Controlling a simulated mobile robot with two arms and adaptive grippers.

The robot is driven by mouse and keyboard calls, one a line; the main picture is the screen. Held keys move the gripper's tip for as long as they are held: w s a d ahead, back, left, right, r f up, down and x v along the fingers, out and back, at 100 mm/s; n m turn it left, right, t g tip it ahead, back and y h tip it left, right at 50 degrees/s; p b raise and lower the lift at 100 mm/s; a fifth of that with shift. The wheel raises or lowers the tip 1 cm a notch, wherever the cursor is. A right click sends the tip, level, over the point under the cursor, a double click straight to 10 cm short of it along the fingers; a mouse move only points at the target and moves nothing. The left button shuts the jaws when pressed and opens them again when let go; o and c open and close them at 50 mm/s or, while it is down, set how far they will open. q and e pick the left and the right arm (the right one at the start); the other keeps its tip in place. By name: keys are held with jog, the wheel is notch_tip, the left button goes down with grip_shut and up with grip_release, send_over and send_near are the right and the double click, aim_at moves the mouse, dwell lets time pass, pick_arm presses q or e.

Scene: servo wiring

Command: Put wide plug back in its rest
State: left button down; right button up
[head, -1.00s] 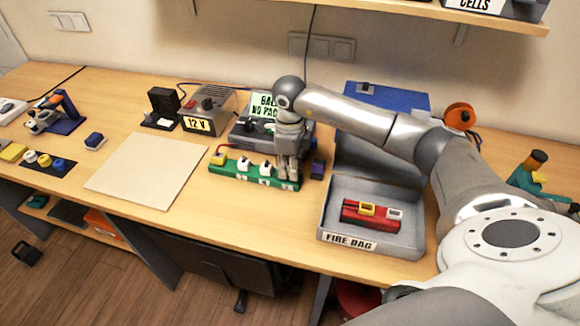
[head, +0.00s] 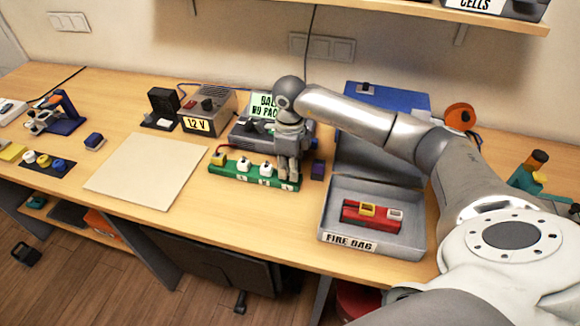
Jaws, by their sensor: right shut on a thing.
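A green rest strip (head: 230,174) lies on the table in the head view, left of the fire bag box. My left gripper is not in view.
A small dark purple block (head: 318,169) stands just right of my right gripper. The grey fire bag box (head: 333,208) holds a red pack (head: 370,215). A grey charger (head: 246,135) stands behind the strip. A pale mat (head: 146,170) lies clear at left.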

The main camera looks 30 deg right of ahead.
jog(key=shift+f+b, duration=0.6)
jog(key=shift+f, duration=0.2)
jog(key=o, duration=0.9)
notch_tip(320, 180, up, 12)
jog(key=shift+f, duration=0.1)
